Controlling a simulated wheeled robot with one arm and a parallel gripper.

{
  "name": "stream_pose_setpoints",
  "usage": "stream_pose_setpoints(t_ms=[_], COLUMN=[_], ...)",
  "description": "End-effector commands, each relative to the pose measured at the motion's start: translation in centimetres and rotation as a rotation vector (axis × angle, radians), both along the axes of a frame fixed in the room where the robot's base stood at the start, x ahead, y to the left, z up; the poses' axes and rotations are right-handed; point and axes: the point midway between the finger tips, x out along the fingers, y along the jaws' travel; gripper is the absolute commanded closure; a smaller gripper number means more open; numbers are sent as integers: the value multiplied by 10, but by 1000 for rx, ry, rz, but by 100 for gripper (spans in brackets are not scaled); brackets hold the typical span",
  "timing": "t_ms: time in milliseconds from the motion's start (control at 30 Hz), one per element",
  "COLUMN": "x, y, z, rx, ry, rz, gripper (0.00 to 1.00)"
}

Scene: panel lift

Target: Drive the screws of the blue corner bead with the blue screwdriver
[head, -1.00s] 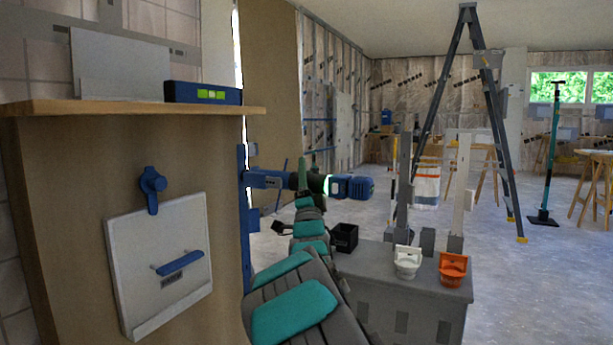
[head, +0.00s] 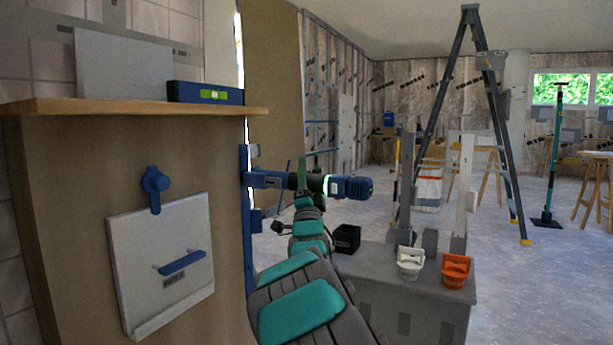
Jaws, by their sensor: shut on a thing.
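The blue corner bead (head: 246,225) is a narrow upright blue strip on the right edge of the tan wall end, with small blue blocks sticking out from it. The blue screwdriver (head: 348,188) lies level, its blue tip end (head: 268,180) pointing left at the upper part of the bead and looking to meet it. My gripper (head: 307,183) is shut around the screwdriver's dark middle, by a glowing green ring. The fingers are small and partly hidden by my arm. The screws themselves are too small to make out, and I cannot tell whether the tip sits on one.
A wooden shelf (head: 130,106) tops the wall end and carries a blue spirit level (head: 205,92). A white board (head: 160,262) hangs below it. White (head: 410,262) and orange (head: 455,270) holders stand on a grey cabinet to the right. A stepladder (head: 505,130) stands behind.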

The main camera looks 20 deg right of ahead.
Motion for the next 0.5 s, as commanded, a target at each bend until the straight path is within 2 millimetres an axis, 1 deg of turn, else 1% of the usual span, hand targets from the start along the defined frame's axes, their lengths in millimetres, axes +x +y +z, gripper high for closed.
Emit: stream_pose_setpoints(t_ms=[33, 500], x=[0, 4], y=[1, 5], z=[2, 2], rx=[-1, -3], ry=[-4, -4], rz=[1, 1], gripper=[100, 100])
